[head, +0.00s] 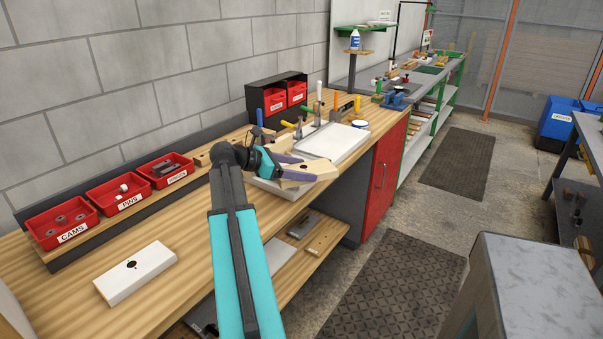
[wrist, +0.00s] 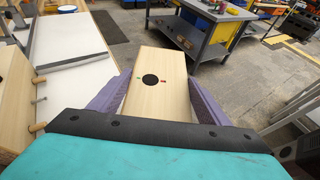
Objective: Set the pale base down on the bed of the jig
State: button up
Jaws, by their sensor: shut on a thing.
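My gripper (head: 306,170) is shut on the pale base (head: 321,168), a pale wooden block held over the front of the bench. In the wrist view the base (wrist: 164,62) lies between the two purple fingers of my gripper (wrist: 155,92). Its face shows a black round mark with a green and a red spot beside it. A white, grey-edged flat bed (head: 336,143), which looks like the jig, lies just behind the base, with clamps at its back. Part of it shows at left in the wrist view (wrist: 75,88). Contact between base and bed cannot be told.
Red bins (head: 62,220) line the wall side. Upright coloured handles (head: 319,88) stand behind the bed. A red cabinet (head: 385,170) is below.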

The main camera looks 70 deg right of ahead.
aim_at(317, 167)
jog(key=f+n+t+h+b, duration=0.1)
jog(key=b, duration=0.2)
jog(key=shift+s, duration=0.4)
jog(key=s+n+t+h+b, duration=0.1)
jog(key=n+b, duration=0.1)
jog(key=b, duration=0.3)
jog(key=shift+d+f+t+h, duration=0.1)
jog(key=shift+t+h, duration=0.2)
jog(key=shift+t, duration=0.1)
jog(key=b, duration=0.1)
jog(key=n+t+b, duration=0.1)
jog(key=b, duration=0.1)
jog(key=s+n+t+h+b, duration=0.1)
jog(key=b, duration=0.1)
jog(key=shift+a+r, duration=0.25)
jog(key=shift+r, duration=0.05)
jog(key=shift+s+a+r+n+t+h+b, duration=0.1)
jog(key=shift+a+r+n+t+h+b, duration=0.15)
jog(key=shift+n+t+b, duration=0.55)
jog(key=shift+a+r+b, duration=0.15)
jog(key=shift+r+b, duration=0.3)
jog(key=shift+b, duration=0.15)
jog(key=shift+d+r+p, duration=0.2)
jog(key=shift+d+p, duration=0.1)
jog(key=shift+p, duration=1)
jog(key=p, duration=0.4)
jog(key=d+p, duration=0.1)
jog(key=p, duration=0.3)
jog(key=shift+w+d, duration=0.3)
jog(key=shift+w, duration=0.05)
